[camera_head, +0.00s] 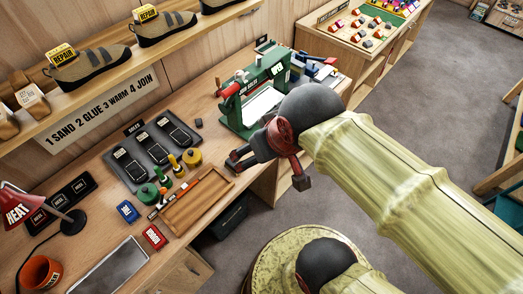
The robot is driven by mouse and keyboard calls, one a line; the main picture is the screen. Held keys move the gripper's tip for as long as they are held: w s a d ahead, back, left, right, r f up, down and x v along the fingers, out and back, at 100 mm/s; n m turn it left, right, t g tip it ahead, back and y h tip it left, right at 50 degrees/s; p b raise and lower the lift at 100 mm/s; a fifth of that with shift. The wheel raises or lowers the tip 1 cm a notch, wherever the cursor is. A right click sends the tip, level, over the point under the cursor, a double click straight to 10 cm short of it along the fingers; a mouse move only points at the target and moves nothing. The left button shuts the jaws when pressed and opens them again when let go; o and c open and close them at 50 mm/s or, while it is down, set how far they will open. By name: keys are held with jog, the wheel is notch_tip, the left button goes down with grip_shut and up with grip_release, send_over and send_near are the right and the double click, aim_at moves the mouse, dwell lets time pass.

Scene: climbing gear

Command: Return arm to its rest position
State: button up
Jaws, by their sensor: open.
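My arm comes in from the lower right in a pale yellow cover, with a dark rounded wrist. My gripper (235,161) is at the end of it, dark with red parts, over the front edge of the workbench (222,208). Its jaws are apart and I see nothing between them. It is just in front of a green press (240,112) and right of the yellow pot (192,157). The wrist hides the bench behind it.
A grey tray with several dark soles (156,148) lies on the bench, near green pots and a wooden tray (197,206). A red lamp (28,207) and orange cup (41,271) stand at left. Shoes (88,66) sit on the shelf above. Grey floor (430,110) is open at right.

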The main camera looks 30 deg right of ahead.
jog(key=shift+s, duration=0.2)
notch_tip(320, 180, down, 8)
jog(key=b, duration=0.7)
jog(key=shift+r+b, duration=0.2)
jog(key=shift+b, duration=0.1)
